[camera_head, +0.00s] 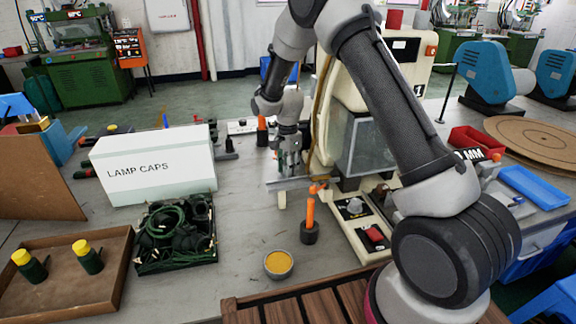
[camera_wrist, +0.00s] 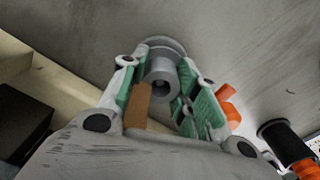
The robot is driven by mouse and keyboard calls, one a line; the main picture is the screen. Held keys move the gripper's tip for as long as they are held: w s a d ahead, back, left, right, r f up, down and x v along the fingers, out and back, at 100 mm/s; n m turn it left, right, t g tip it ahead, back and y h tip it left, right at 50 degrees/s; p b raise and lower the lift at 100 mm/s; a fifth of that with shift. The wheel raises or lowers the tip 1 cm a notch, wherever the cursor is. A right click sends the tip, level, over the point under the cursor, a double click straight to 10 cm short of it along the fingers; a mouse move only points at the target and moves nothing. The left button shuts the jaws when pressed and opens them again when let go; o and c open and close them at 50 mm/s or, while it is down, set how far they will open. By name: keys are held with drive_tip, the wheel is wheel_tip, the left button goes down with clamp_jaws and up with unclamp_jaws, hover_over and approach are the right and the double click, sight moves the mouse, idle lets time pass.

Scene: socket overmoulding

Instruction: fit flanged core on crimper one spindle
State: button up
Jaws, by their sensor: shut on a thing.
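My gripper (camera_head: 289,160) is at the front left of the cream crimper (camera_head: 345,82), which is marked 1. In the wrist view its green-padded fingers (camera_wrist: 172,98) are shut on a grey flanged core (camera_wrist: 162,76). The core's round flange faces away from the palm and its bored end faces the camera. In the head view the core is too small and covered to make out. A grey plate (camera_head: 305,182) juts from the crimper just below my gripper. I cannot make out the spindle, or whether the core touches it.
An orange-handled tool (camera_head: 310,215) stands in a black holder close to my gripper. A small cup of yellow stuff (camera_head: 278,264) is in front. The LAMP CAPS box (camera_head: 150,165) and a crate of green cable (camera_head: 176,232) stand left. Bench between them is clear.

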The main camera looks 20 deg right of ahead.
drive_tip(key=shift+f, duration=0.4)
drive_tip(key=o, duration=0.9)
drive_tip(key=shift+r, duration=0.1)
